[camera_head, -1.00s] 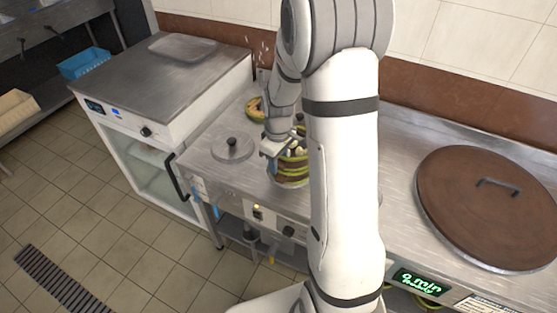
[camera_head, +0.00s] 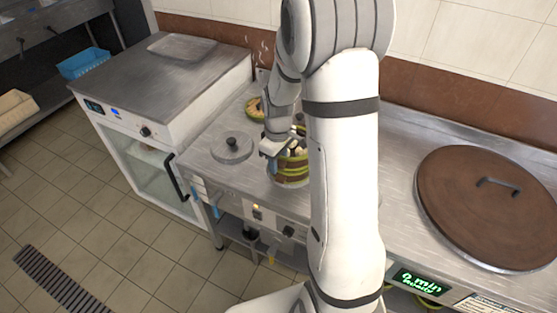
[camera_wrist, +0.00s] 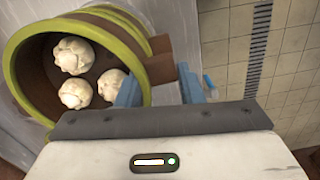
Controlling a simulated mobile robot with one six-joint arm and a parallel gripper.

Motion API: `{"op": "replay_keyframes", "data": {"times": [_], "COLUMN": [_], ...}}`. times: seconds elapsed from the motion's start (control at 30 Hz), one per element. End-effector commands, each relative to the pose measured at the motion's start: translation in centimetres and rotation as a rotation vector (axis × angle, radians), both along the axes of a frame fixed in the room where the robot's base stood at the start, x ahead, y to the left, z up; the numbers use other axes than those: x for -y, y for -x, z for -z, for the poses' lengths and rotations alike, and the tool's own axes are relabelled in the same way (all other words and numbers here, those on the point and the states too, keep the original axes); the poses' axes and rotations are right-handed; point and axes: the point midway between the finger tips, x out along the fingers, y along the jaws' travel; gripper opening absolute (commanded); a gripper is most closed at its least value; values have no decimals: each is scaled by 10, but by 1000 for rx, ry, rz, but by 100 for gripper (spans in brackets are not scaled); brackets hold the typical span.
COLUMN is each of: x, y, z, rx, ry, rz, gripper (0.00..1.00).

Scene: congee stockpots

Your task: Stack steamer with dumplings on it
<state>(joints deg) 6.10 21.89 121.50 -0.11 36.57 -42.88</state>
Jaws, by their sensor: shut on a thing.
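My gripper (camera_wrist: 160,88) has its blue fingers on either side of a brown tab at the rim of a round steamer (camera_wrist: 128,28). The steamer is brown with a green rim. In the wrist view, three pale dumplings (camera_wrist: 73,55) lie inside it. In the head view, my gripper (camera_head: 272,151) is at the left side of the green-banded steamer (camera_head: 290,172) on the steel counter, partly hidden by my arm. Whether the held steamer rests fully on another one beneath cannot be told.
Another green-rimmed round piece (camera_head: 254,110) lies behind, near the wall. A round metal lid (camera_head: 232,147) is left of the steamer. A large brown lid (camera_head: 460,225) covers a pot at right. A steel-topped cabinet (camera_head: 150,85) stands at left.

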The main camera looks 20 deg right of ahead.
Motion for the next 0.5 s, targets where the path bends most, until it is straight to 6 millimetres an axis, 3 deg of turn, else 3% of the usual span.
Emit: {"op": "replay_keyframes", "data": {"times": [0.5], "x": [0], "y": [0], "z": [10], "rx": [1], "ry": [0], "rz": [-1], "gripper": [7]}}
